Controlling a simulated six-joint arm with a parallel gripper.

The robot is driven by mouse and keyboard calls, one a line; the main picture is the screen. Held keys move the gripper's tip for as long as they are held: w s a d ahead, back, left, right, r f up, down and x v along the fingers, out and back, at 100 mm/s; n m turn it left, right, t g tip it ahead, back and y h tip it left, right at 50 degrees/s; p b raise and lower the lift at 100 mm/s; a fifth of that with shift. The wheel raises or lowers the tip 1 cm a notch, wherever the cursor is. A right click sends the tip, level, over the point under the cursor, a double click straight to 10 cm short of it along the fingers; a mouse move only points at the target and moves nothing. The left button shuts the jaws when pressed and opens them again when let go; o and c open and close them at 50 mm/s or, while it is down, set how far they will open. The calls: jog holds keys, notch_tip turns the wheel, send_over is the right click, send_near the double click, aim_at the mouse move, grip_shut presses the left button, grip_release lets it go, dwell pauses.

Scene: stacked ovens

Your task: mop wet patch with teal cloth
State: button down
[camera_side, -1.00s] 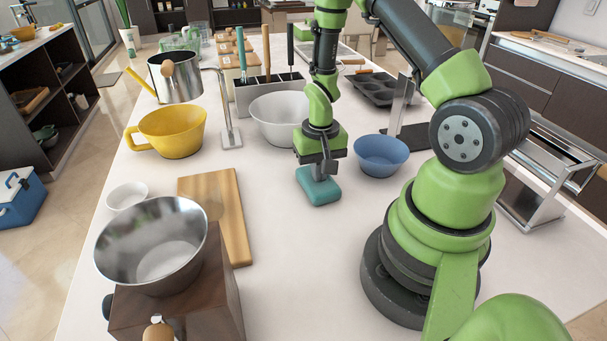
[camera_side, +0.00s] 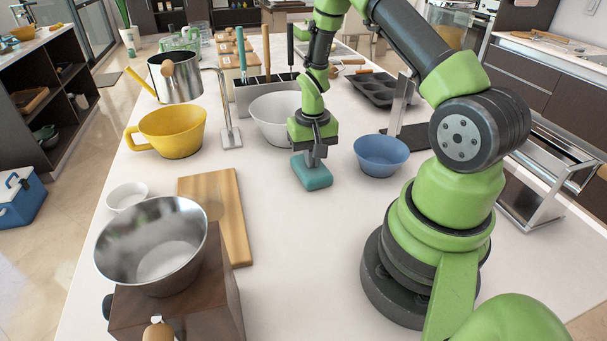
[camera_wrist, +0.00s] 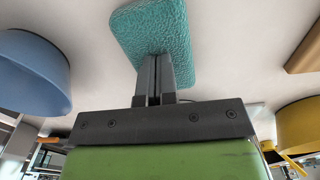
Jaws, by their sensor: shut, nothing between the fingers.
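The teal cloth (camera_side: 313,177) looks like a thick folded pad on the white counter, in front of the white bowl and left of the blue bowl. It also shows at the top of the wrist view (camera_wrist: 152,28). My gripper (camera_side: 313,159) points down at it from above. In the wrist view my gripper's fingers (camera_wrist: 155,60) are shut together, with their tips at the cloth's near edge or top and no cloth between them. I cannot tell how hard they press. No wet patch is discernible; any under the cloth is hidden.
A blue bowl (camera_side: 380,157) stands close right. A white bowl (camera_side: 272,115) is just behind. A wooden board (camera_side: 225,205), a yellow mug (camera_side: 172,133) and a metal bowl (camera_side: 150,250) are on the left. The counter in front of the cloth is clear.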

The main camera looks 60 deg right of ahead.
aim_at(319, 179)
jog(key=shift+w+d, duration=0.4)
jog(key=shift+d, duration=0.05)
jog(key=shift+s+a, duration=2.2)
jog(key=shift+w+d, duration=2.2)
jog(key=shift+a, duration=0.1)
jog(key=shift+s+a, duration=2.1)
jog(key=shift+s, duration=0.1)
